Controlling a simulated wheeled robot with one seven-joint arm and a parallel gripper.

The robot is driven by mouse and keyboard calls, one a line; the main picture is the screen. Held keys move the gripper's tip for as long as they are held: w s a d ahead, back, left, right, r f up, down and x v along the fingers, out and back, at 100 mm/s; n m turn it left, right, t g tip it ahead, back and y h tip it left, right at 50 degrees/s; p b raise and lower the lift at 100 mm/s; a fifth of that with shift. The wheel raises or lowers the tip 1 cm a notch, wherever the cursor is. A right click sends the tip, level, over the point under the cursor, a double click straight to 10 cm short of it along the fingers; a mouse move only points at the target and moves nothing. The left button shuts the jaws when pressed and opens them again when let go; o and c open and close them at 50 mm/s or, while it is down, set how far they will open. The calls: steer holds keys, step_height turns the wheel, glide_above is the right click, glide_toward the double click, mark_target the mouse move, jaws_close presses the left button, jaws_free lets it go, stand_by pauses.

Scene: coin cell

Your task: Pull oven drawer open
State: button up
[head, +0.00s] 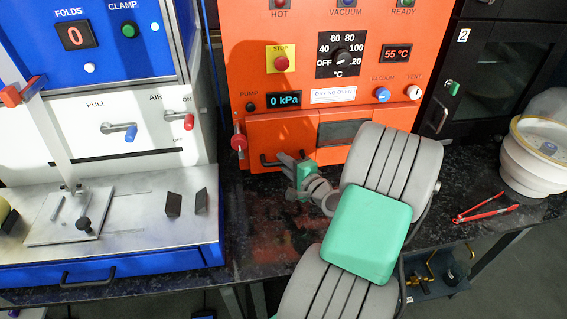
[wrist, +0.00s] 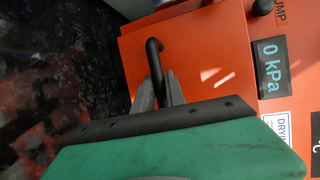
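The oven drawer (head: 266,130) is the orange front low on the orange drying oven. It also shows in the wrist view (wrist: 205,62). It looks close to flush with the oven; any small gap is hard to see. Its black bar handle (head: 267,161) is partly hidden behind my gripper (head: 297,164) in the head view. In the wrist view the handle (wrist: 153,54) runs between the two grey fingers of my gripper (wrist: 160,85). The fingers are close together, one on each side of the bar, and look shut on it.
A blue and white press (head: 180,156) stands to the left. A black cabinet (head: 498,75) stands to the right. Red tongs (head: 487,209) and a white tub (head: 535,165) sit on the dark counter (head: 255,235) at the right. The counter in front of the drawer is mostly clear.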

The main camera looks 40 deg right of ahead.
jaws_close()
stand_by(0.8)
